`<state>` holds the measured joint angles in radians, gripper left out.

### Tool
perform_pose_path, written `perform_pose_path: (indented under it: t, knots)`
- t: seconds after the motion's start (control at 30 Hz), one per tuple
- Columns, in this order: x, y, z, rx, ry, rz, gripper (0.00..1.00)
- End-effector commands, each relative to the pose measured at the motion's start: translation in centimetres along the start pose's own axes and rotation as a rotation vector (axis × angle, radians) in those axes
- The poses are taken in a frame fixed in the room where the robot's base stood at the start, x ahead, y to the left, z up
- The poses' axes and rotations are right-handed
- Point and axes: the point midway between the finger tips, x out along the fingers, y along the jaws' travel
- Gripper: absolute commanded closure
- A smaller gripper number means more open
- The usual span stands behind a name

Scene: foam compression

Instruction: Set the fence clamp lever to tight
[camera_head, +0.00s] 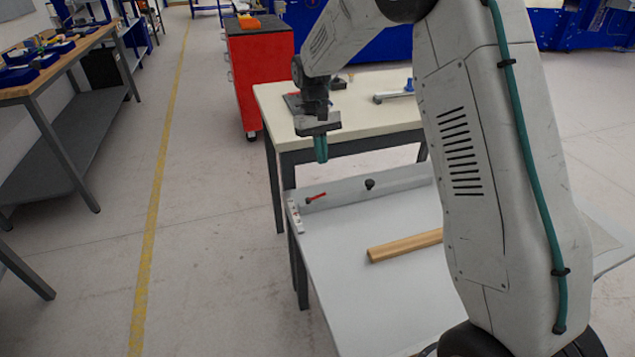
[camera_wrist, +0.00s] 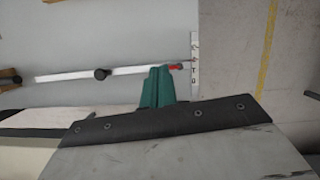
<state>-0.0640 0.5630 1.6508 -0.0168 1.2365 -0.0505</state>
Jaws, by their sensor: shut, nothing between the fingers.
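The fence clamp lever (camera_head: 317,197) is a small red handle with a dark pivot at the left end of the pale fence (camera_head: 338,190). In the wrist view the red lever (camera_wrist: 176,67) shows just right of my fingertips, partly hidden by them. The fence (camera_wrist: 65,76) appears there as a thin white strip. My gripper (camera_head: 320,152) has green fingers pointing down, shut and empty, above the fence's left end and apart from the lever. The fingers (camera_wrist: 158,72) are together in the wrist view.
A black knob (camera_head: 369,184) sits farther along the fence. A marked scale strip (camera_head: 295,216) lies at the table's left edge. A wooden bar (camera_head: 404,246) lies on the grey table (camera_head: 350,285). A cream-topped bench (camera_head: 275,97) stands behind; a red cabinet (camera_head: 260,75) is beyond it.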

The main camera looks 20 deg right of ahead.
Motion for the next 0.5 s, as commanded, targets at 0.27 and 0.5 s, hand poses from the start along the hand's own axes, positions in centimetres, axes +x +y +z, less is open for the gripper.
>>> perform_pose_path:
  t: [0.27,0.5]
  knots:
    - [0.3,0.2,-7.4,-0.026,0.051,0.008,1.0]
    - [-1.6,0.5,-8.4,-0.038,0.093,0.013,1.0]
